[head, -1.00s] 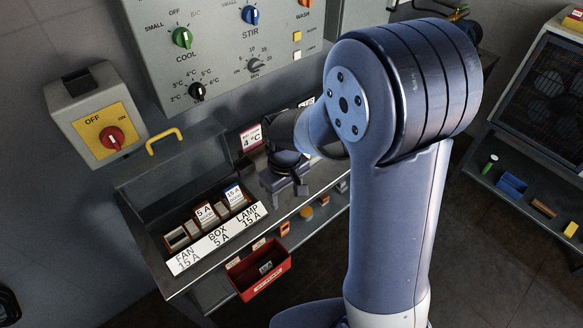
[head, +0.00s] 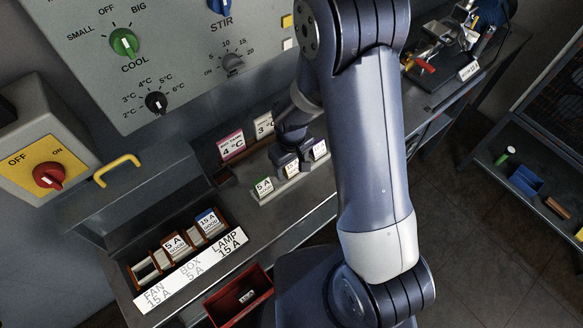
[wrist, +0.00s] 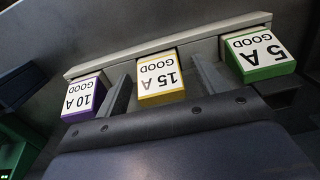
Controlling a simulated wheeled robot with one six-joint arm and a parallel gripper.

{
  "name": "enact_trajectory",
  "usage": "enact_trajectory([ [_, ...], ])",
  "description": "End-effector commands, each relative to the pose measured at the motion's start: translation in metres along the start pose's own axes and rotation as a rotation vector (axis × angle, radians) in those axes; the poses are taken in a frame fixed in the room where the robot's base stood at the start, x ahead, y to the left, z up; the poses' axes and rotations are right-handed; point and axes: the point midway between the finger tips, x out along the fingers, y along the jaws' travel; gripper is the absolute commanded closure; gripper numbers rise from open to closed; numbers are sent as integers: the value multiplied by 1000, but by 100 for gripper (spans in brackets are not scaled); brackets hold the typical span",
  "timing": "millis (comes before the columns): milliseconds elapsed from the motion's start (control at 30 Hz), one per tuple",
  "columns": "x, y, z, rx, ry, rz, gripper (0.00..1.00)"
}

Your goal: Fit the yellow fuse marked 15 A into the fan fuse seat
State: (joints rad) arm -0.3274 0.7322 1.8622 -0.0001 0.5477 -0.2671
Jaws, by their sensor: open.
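The yellow fuse marked 15 A GOOD (wrist: 162,78) stands in a grey rack between a green 5 A fuse (wrist: 260,54) and a purple 10 A fuse (wrist: 84,97). In the head view the yellow fuse (head: 291,170) is partly covered by my gripper (head: 288,152). In the wrist view my gripper (wrist: 163,92) is open, with one finger on each side of the yellow fuse and small gaps visible. The fan fuse seat (head: 144,271) is the leftmost in the fuse box and shows no fuse, only pale bars.
The box seat holds a 5 A fuse (head: 174,246) and the lamp seat a blue-topped 15 A fuse (head: 208,224). A white label strip (head: 192,270) runs along their front. The raised cover has a yellow handle (head: 117,169). A red bin (head: 238,297) hangs below the bench edge.

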Motion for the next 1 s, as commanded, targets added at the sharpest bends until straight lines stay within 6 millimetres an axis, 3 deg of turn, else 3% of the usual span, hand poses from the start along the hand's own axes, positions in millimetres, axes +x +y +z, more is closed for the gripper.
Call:
enact_trajectory([
  [167, 0, 0, 0, 0, 1, 0, 33],
  [767, 0, 0, 0, 0, 1, 0, 81],
  [1000, -1, 0, 0, 0, 1, 0, 81],
])
